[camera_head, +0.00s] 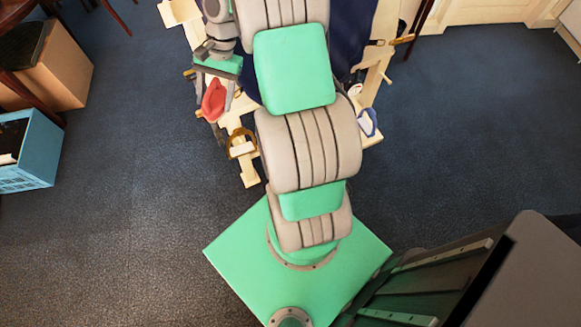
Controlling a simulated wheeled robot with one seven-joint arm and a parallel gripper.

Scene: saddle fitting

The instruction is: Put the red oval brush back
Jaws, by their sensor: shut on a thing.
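The red oval brush (214,101) is at the upper left of centre in the head view. My gripper (212,88) is shut on it, with a finger on either side. The brush hangs beside a pale wooden stand (249,172); I cannot tell whether it touches the stand. My arm hides much of the middle of the stand.
A brown stirrup-like loop (241,146) is on the stand's near left part. A blue-rimmed item (367,123) is on its right part. A blue crate (38,158) and a brown box (56,72) stand at left. The carpet between is clear.

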